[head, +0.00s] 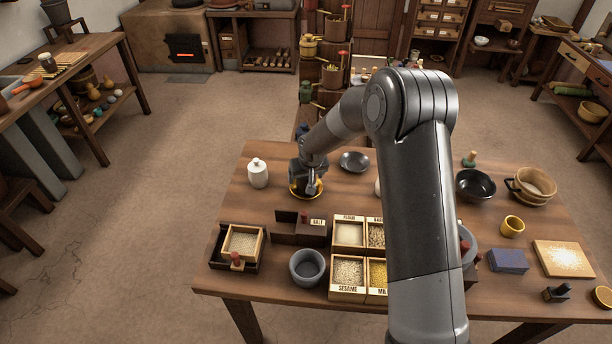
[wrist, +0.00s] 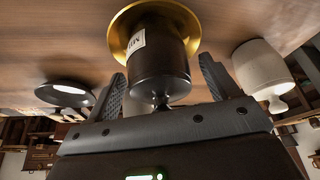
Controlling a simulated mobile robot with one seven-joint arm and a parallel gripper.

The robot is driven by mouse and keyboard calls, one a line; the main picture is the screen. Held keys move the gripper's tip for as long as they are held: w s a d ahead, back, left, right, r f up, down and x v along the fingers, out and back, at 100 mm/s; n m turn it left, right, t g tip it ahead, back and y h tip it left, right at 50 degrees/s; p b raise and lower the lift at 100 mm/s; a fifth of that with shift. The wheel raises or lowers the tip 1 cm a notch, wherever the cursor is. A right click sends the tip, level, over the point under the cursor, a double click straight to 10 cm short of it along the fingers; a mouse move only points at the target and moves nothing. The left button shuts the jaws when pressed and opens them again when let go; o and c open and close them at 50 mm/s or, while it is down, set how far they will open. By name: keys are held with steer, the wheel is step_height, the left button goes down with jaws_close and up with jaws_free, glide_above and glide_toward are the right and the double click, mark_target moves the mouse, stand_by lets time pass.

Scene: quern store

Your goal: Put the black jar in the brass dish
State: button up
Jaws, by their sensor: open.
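The black jar (wrist: 158,62) shows in the wrist view with a pale label and a knobbed lid. Its base is inside the rim of the brass dish (wrist: 122,32), and it looks upright there. The brass dish also shows in the head view as a yellow ring (head: 293,193) at the back left of the table. My gripper (wrist: 161,68) is open, with one finger on each side of the jar's lid end and visible gaps to both. In the head view my gripper (head: 309,184) is over the dish and largely hides the jar.
A white lidded jar (head: 258,174) stands left of the dish, and a dark plate (head: 354,161) lies to its right. A dark wooden box (head: 290,230) and labelled grain boxes (head: 349,234) are in front. My arm hides part of the table's middle.

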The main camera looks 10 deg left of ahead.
steer(key=shift+r, duration=0.1)
steer(key=v, duration=1.2)
steer(key=shift+r, duration=0.15)
steer(key=s+d+r+m+t+h, duration=0.1)
steer(key=s+d+r+m+h, duration=0.1)
steer(key=s+d+r, duration=1.2)
steer(key=s+d+r+m, duration=0.1)
steer(key=s+d+r, duration=0.1)
steer(key=s, duration=0.8)
steer(key=s+d+r+m, duration=0.1)
steer(key=s+d+r, duration=0.2)
steer(key=s, duration=0.7)
steer(key=shift+s+d+m, duration=0.15)
steer(key=shift+d+m, duration=0.15)
steer(key=shift+d, duration=0.8)
